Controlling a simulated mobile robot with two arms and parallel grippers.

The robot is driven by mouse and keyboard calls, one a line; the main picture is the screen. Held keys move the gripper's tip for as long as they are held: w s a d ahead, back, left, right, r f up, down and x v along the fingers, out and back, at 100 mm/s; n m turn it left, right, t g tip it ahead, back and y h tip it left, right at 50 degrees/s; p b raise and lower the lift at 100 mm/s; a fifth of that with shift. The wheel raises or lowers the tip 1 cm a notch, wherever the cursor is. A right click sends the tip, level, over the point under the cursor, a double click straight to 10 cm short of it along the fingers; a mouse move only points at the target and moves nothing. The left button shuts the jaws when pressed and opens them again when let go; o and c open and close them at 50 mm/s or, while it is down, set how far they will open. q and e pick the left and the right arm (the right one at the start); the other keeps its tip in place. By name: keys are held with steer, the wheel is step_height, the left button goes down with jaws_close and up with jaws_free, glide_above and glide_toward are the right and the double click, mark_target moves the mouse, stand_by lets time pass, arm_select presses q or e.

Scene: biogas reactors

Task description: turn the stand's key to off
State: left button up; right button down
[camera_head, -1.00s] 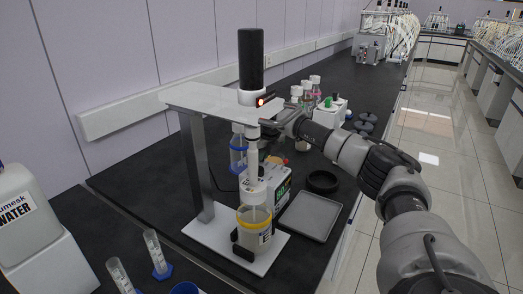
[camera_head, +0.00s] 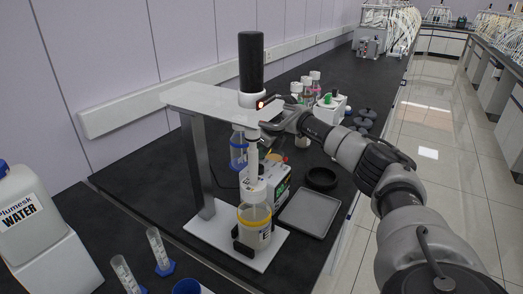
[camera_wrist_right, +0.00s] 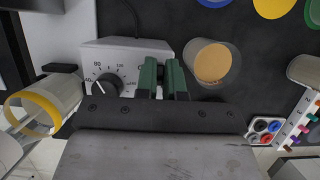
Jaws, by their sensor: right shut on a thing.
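The stand (camera_head: 200,97) has a white top arm, a grey post and a white base. A black and white motor head (camera_head: 251,70) sits on top, with a small orange-red light (camera_head: 260,104) glowing on its right side. My right gripper (camera_head: 268,113) is at the motor head's right side, just by the light. Its two green fingers (camera_wrist_right: 163,72) are close together in the right wrist view. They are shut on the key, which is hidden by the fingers. A yellow-banded jar (camera_head: 254,232) stands under the shaft on the base. My left gripper is not in view.
A white control box with a dial (camera_wrist_right: 107,84) stands below the fingers in the right wrist view. A water jug (camera_head: 25,210) and cylinders (camera_head: 158,247) stand at the left.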

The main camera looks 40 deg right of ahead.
steer(key=shift+r, duration=0.1)
steer(key=c, duration=1.2)
jaws_free()
steer(key=shift+c, duration=0.2)
steer(key=b+v, duration=0.1)
steer(key=v, duration=0.9)
steer(key=shift+s+r, duration=0.2)
steer(key=shift+r, duration=0.1)
steer(key=shift+d, duration=0.1)
